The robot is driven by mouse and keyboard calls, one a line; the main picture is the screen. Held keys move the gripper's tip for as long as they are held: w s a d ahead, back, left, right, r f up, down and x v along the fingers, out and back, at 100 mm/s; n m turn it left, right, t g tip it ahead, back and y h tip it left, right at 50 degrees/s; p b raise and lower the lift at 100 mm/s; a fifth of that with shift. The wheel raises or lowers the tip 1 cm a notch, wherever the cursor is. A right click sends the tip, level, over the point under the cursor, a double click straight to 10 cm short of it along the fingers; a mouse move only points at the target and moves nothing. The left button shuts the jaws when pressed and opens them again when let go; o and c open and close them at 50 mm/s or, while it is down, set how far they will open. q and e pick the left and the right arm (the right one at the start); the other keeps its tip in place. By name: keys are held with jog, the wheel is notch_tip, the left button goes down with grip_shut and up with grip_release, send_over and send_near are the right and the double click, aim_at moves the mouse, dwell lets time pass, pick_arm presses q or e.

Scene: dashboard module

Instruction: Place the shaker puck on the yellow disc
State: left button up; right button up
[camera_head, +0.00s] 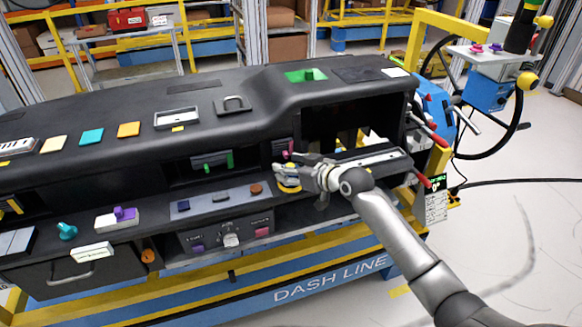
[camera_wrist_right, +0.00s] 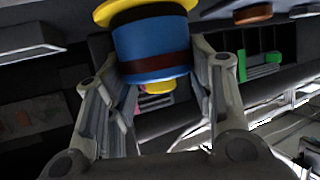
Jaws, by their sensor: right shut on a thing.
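The shaker puck (camera_wrist_right: 152,50) is a blue cylinder with a dark red band and a small yellow knob. The right wrist view is upside down, so the knob end is the upper end. My right gripper (camera_wrist_right: 155,75) is shut on the puck, one finger on each side. In the head view, my right gripper (camera_head: 298,178) is at the dashboard's front ledge, right of the brown disc. A wide yellow disc (camera_wrist_right: 145,10) lies against the puck's lower end and also shows in the head view (camera_head: 289,189). I cannot tell whether they are touching or apart. My left gripper is out of view.
The ledge carries a brown disc (camera_head: 256,189), a grey piece (camera_head: 221,196) and a dark blue square (camera_head: 183,206) to the left. A pink piece (camera_head: 287,154) sits just behind the gripper. A purple-topped block (camera_head: 120,217) stands farther left.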

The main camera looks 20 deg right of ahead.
jog(key=o, duration=1.4)
jog(key=shift+r, duration=0.1)
jog(key=shift+b+v, duration=1.05)
jog(key=shift+v, duration=4.95)
